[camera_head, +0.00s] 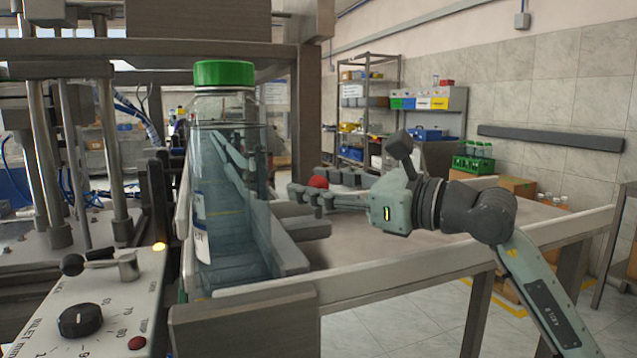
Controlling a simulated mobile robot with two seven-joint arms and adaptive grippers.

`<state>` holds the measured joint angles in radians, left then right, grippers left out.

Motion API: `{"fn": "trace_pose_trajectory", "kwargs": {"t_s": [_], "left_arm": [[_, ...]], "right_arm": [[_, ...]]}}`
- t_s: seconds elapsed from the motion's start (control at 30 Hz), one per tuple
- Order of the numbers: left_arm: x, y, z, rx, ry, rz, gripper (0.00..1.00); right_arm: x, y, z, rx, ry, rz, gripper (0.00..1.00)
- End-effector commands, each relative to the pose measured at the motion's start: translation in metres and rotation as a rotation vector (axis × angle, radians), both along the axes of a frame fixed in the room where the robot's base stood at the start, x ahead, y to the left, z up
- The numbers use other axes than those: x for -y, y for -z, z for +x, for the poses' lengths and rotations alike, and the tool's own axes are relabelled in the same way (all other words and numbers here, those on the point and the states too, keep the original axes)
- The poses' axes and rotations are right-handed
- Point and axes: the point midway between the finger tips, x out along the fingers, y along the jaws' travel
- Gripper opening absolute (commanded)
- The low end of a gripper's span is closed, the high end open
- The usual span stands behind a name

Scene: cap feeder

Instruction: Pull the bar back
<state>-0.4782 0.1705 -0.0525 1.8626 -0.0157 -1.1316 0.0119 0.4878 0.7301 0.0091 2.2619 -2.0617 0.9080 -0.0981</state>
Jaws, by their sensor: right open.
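My right gripper (297,194) reaches in from the right at mid-height. It is open, its fingers pointing left toward the bottle, and nothing shows held in it. A round red knob (317,182) shows just above and behind the fingers; whether they touch it is unclear. Grey bar-like pieces (302,227) stick out to the right of the bottle, below the fingertips. I cannot tell which piece is the bar. My left gripper is not in view; a blurred greenish shape shows through the bottle, and I cannot tell what it is.
A large clear bottle (225,225) with a green cap (224,73) stands upright in front, hiding what lies behind it. A control panel (85,320) with a black dial is at lower left. Metal columns stand at left. The table (400,255) is mostly clear.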

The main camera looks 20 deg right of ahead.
Motion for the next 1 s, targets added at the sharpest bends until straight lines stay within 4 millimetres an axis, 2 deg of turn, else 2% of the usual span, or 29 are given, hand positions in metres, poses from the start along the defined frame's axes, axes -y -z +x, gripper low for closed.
{"fn": "trace_pose_trajectory", "kwargs": {"t_s": [0.07,0.4,0.87,1.0], "left_arm": [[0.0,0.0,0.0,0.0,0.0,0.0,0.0],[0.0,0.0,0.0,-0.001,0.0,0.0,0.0],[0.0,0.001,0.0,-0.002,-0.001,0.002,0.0],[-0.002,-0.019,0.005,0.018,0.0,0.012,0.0]], "right_arm": [[0.0,0.0,0.0,0.0,0.0,0.0,0.43],[0.0,0.0,0.0,0.0,0.0,0.0,0.01],[0.007,0.001,0.003,0.0,0.002,-0.001,0.0],[0.023,0.002,0.013,-0.001,0.006,0.0,0.0]]}}
